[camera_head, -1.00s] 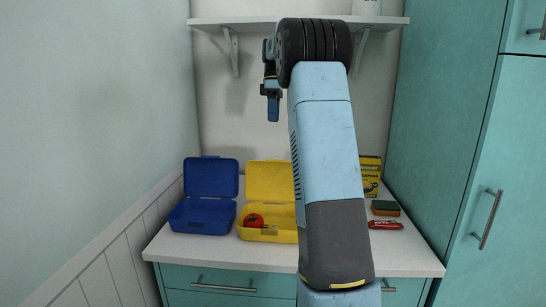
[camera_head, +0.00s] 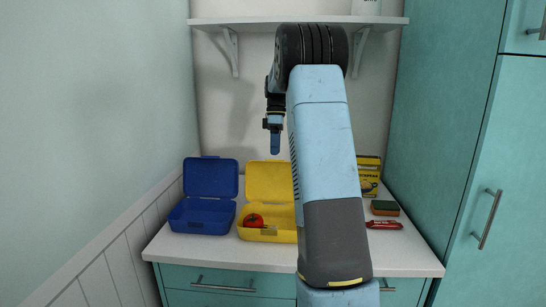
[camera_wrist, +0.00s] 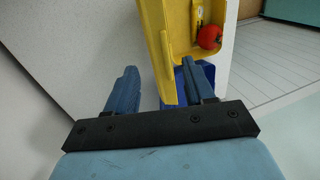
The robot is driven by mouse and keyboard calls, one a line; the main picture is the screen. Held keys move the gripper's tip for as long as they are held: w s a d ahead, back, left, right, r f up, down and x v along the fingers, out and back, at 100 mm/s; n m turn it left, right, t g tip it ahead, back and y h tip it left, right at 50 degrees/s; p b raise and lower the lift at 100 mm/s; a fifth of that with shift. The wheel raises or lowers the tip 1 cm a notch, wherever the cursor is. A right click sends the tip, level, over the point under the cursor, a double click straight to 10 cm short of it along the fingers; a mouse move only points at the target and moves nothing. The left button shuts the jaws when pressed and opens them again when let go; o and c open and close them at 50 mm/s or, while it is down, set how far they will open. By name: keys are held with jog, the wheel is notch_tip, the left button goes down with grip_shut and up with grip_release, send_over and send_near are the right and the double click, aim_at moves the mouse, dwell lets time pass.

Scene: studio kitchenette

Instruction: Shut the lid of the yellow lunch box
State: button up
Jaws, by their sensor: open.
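The yellow lunch box (camera_head: 282,234) stands open on the counter, its lid (camera_head: 268,181) raised upright at the back. A red round item (camera_head: 253,220) lies inside; it also shows in the wrist view (camera_wrist: 209,37) beside a yellow item (camera_wrist: 197,15). My gripper (camera_head: 275,148) hangs above the lid with its fingers pointing down. In the wrist view my gripper (camera_wrist: 165,72) is open and empty, with the yellow lid (camera_wrist: 160,50) showing beyond and between the fingers. My arm hides the right part of the lunch box in the head view.
An open blue lunch box (camera_head: 202,216) stands close on the left. A yellow packet (camera_head: 370,176), a sponge (camera_head: 385,208) and a red item (camera_head: 384,225) are at the right of the counter (camera_head: 220,255). A shelf (camera_head: 262,21) is on the wall above.

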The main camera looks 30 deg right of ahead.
jog(key=shift+x, duration=1.55)
jog(key=shift+c, duration=0.4)
grip_shut()
